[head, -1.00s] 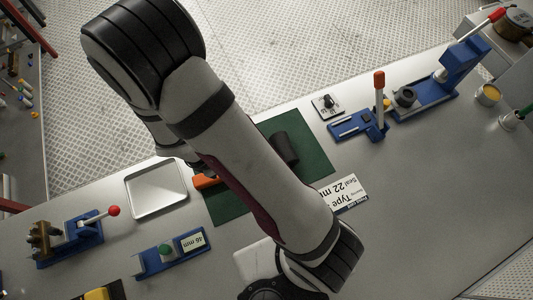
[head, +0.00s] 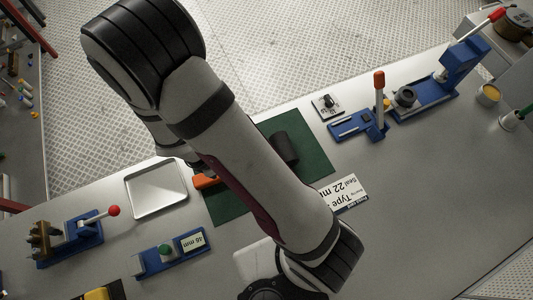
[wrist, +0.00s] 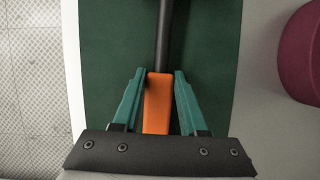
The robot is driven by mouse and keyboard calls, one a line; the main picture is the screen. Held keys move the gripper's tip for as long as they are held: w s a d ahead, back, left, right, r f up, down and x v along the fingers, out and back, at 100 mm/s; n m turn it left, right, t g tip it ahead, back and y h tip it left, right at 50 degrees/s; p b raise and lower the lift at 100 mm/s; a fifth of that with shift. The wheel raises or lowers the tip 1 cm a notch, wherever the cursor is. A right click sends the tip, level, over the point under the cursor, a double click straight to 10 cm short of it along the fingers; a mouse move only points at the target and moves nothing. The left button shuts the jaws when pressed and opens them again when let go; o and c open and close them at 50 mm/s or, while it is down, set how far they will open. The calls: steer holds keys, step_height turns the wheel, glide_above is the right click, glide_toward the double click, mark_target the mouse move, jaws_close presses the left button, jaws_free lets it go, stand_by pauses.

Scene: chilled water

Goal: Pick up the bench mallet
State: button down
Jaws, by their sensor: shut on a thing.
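The bench mallet lies on the green mat (head: 312,150). Its orange handle (head: 205,182) shows at the left of my arm in the head view, and a dark cylinder (head: 285,149), which looks like its head, shows to the right. In the wrist view the orange handle (wrist: 157,100) runs up into a dark shaft (wrist: 164,30). My gripper (wrist: 159,73) has its teal fingers on both sides of the orange handle and is shut on it. My arm hides the gripper and the middle of the mallet in the head view.
A silver tray (head: 128,191) stands left of the mat. A blue fixture with a green knob (head: 165,251) and one with a red-knobbed lever (head: 113,210) are lower left. Blue fixtures (head: 356,124) stand to the right. A white label card (head: 345,193) lies beside the mat.

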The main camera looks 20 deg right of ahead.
stand_by(0.3)
step_height(320, 180, up, 4)
steer(key=shift+f, duration=0.1)
steer(key=s+d+r, duration=0.4)
steer(key=d+r, duration=0.3)
steer(key=d, duration=0.4)
steer(key=c, duration=1)
jaws_free()
steer(key=shift+r, duration=0.1)
steer(key=shift+c, duration=0.2)
jaws_close()
steer(key=shift+a, duration=0.1)
